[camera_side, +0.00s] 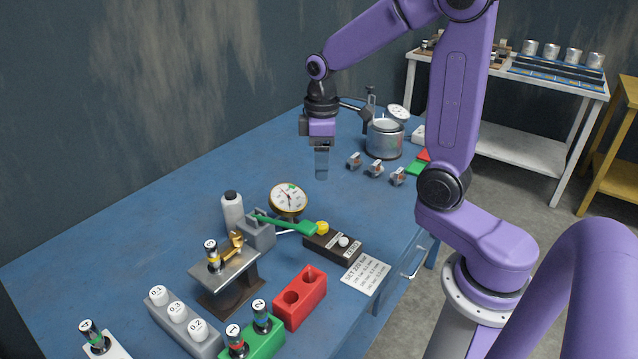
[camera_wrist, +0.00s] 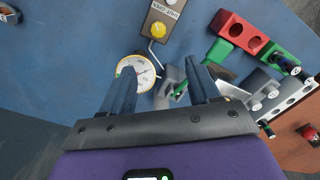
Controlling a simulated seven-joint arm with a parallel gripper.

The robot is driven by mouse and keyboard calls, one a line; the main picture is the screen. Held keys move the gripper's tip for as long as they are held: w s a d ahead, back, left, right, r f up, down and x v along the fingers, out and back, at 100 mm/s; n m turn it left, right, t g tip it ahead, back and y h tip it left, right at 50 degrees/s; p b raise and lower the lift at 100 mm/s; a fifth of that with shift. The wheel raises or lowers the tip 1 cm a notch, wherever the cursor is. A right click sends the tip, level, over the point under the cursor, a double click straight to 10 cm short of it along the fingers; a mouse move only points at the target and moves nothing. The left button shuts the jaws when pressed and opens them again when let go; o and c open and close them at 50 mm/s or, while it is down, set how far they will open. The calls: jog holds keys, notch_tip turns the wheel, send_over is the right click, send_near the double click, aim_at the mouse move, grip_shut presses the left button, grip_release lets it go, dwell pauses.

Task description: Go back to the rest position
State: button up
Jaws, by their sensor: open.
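My purple arm holds my gripper (camera_side: 321,165) above the blue table (camera_side: 130,215), fingers pointing down. In the wrist view my gripper (camera_wrist: 160,92) has its two dark fingers wide apart with nothing held between them. The fingertips are clear of the table and of the objects in the side view. The white dial gauge (camera_side: 288,200) and the grey block with a green-handled tool (camera_side: 258,230) stand nearer the camera than my gripper.
A metal pot (camera_side: 384,139) and several small metal parts (camera_side: 376,168) stand right of my gripper. The table's left part is bare.

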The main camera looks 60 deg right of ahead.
jog(key=s+a+n, duration=0.2)
jog(key=s+a, duration=0.2)
jog(key=s, duration=0.7)
jog(key=s+a+n, duration=0.3)
jog(key=s+a, duration=0.2)
jog(key=s, duration=0.6)
jog(key=shift+f+n, duration=0.15)
jog(key=shift+n, duration=0.15)
